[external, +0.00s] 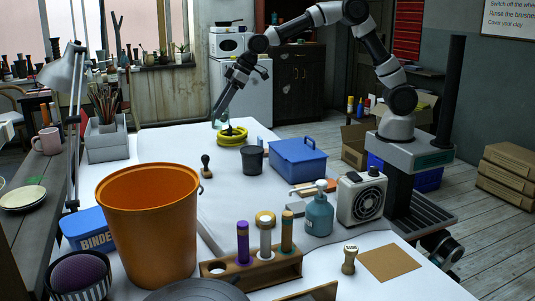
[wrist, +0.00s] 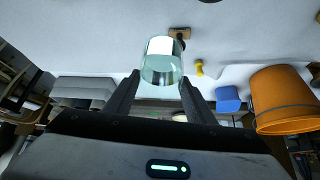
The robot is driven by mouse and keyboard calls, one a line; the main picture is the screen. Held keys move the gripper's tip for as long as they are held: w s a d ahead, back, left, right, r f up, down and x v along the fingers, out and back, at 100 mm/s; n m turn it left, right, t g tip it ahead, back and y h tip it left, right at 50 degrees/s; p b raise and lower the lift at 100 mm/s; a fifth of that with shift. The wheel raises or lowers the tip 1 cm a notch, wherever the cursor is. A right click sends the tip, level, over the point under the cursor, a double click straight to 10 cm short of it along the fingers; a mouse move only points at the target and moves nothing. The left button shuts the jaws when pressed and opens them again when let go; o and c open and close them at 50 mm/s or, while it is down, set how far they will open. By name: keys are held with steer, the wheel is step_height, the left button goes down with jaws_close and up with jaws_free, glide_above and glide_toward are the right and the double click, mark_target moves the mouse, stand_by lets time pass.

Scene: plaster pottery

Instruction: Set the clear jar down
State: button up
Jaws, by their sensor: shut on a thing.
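The clear jar (wrist: 162,62) is pale greenish glass with a white patch on it, held between the two fingers of my gripper (wrist: 160,82) in the wrist view. In the external view my gripper (external: 217,114) points down at the far part of the white table (external: 180,140). The jar (external: 218,124) shows there as a small pale green shape at the fingertips, just left of the yellow coil. I cannot tell whether its base touches the table.
A yellow coil (external: 232,136), a dark cup (external: 252,159) and a blue toolbox (external: 298,160) stand close to the right. A stamp (external: 206,166) stands nearer. An orange bucket (external: 148,225) fills the front left. The white tabletop left of my gripper is clear.

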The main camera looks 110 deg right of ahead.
steer(key=s+d+m, duration=0.1)
steer(key=s+d, duration=0.2)
steer(key=d, duration=0.3)
steer(key=shift+h, duration=0.4)
steer(key=f, duration=0.5)
steer(key=f+b, duration=0.1)
steer(key=f, duration=0.4)
steer(key=f+b, duration=0.1)
steer(key=f, duration=0.4)
steer(key=shift+w+d, duration=0.1)
steer(key=shift+d, duration=0.15)
steer(key=shift+f, duration=0.1)
steer(key=o, duration=1.3)
steer(key=shift+o, duration=0.2)
